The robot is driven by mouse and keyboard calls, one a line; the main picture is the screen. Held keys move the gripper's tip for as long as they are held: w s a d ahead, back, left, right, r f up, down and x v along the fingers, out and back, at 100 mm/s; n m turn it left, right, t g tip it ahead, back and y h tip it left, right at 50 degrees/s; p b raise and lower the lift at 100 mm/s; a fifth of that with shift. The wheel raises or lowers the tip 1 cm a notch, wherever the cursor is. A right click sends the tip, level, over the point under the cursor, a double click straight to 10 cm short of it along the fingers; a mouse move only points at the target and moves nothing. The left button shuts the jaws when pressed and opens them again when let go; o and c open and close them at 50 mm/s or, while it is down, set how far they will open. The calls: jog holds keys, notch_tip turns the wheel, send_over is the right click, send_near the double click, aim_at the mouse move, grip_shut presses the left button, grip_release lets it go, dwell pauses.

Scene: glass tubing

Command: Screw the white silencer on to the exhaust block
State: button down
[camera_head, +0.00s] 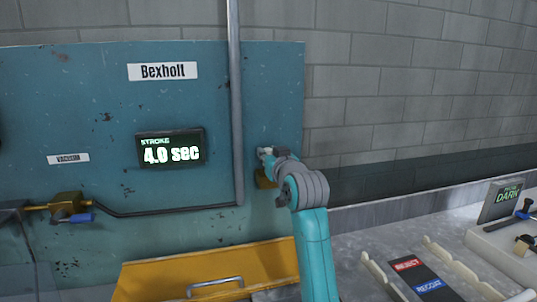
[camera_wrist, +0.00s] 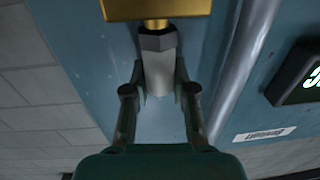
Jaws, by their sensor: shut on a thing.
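The white silencer (camera_wrist: 159,72) has a grey hex collar at one end. In the wrist view it stands between the two fingers of my gripper (camera_wrist: 159,80), which is shut on its body. The collar faces the brass exhaust block (camera_wrist: 156,9), and a short brass neck shows between them. The silencer looks in line with the neck; I cannot tell how far it is threaded. In the head view, the exhaust block (camera_head: 264,180) sits low beside my gripper (camera_head: 267,157) near the panel's right edge. My wrist hides most of the silencer there.
A blue panel (camera_head: 90,110) carries a stroke display (camera_head: 170,148) and a vertical grey pipe (camera_head: 235,100) left of my gripper. A brass valve with a blue handle (camera_head: 68,208) is at left. A yellow drawer (camera_head: 150,279) is below; a bench with trays (camera_head: 425,277) is right.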

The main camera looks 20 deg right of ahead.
jog(key=m+h, duration=0.2)
jog(key=h, duration=0.1)
jog(key=shift+a+h, duration=0.1)
jog(key=shift+h, duration=0.3)
jog(key=shift+m+h, duration=0.6)
jog(key=c, duration=0.9)
grip_release()
jog(key=shift+d+y, duration=0.2)
jog(key=shift+y, duration=0.1)
